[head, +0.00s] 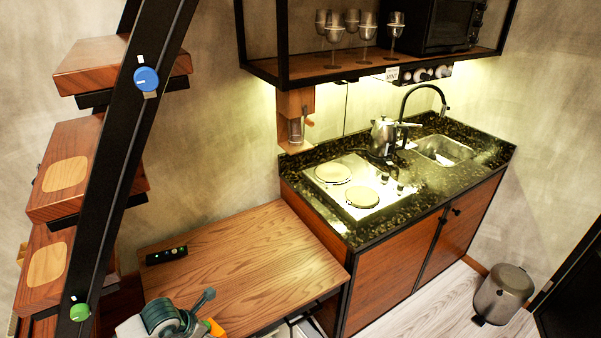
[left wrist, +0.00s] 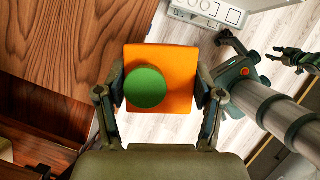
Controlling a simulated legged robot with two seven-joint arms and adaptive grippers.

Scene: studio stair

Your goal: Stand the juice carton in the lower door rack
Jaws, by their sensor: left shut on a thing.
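The juice carton is orange with a round green cap. In the left wrist view the carton (left wrist: 175,65) sits between the two fingers of my left gripper (left wrist: 160,97), which is shut on it, cap side facing the camera. In the head view only a small orange part of the carton (head: 216,328) shows beside my left gripper (head: 205,312), at the bottom edge, in front of the wooden counter. A pale panel (left wrist: 207,10) with square outlines shows at the top of the wrist view; I cannot tell whether it is the door rack. My right gripper (left wrist: 290,60) appears small at the right there, its opening unclear.
The wooden counter (head: 245,265) carries a small black control strip (head: 166,255). White parts (head: 300,329) show below its front edge, mostly cut off. Wooden stair steps (head: 65,180) and a black rail stand left. A trash bin (head: 503,295) stands on open floor at right.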

